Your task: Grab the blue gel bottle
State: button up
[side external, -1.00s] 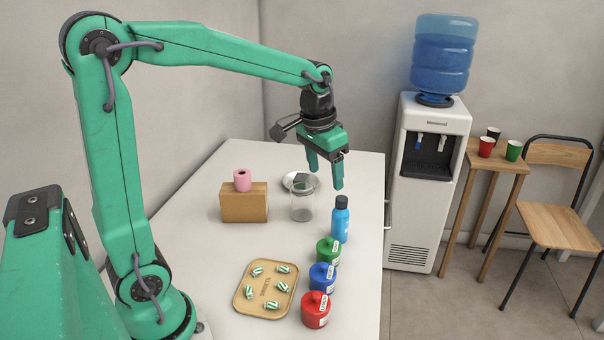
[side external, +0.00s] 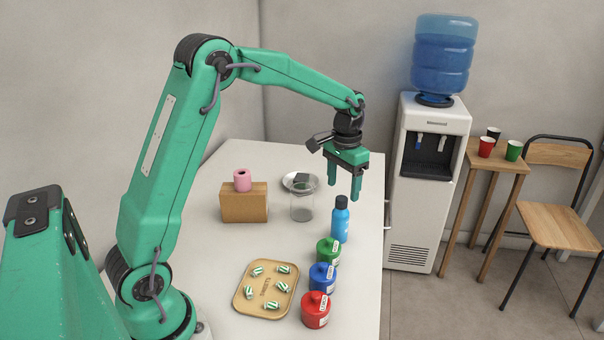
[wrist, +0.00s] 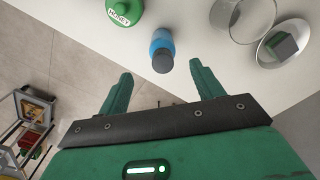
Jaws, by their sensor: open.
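The blue gel bottle (side external: 340,222) with a dark cap stands upright on the white counter, near its right edge in the side view. It also shows in the wrist view (wrist: 161,44), at the top centre, beyond the fingertips and between their lines. My gripper (side external: 344,192) is open and empty, with its fingers pointing down. In the side view its fingertips appear just above the bottle's cap. In the wrist view the two fingers (wrist: 157,72) are spread wide and do not touch the bottle.
A green jar (side external: 328,251), a blue jar (side external: 322,277) and a red jar (side external: 315,310) stand in front of the bottle. A clear glass (side external: 302,206) and a metal dish (side external: 290,180) stand behind, left. A tan tray (side external: 243,305) and a wooden block (side external: 243,207) lie further left.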

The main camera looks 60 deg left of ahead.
aim_at(342, 198)
jog(key=shift+f, duration=1.2)
jog(key=shift+w+a+f, duration=0.1)
jog(key=shift+f, duration=1.2)
jog(key=shift+a+f, duration=0.1)
jog(key=shift+f, duration=1.2)
jog(key=c, duration=1.1)
jog(key=shift+c, duration=0.2)
jog(key=shift+r, duration=0.2)
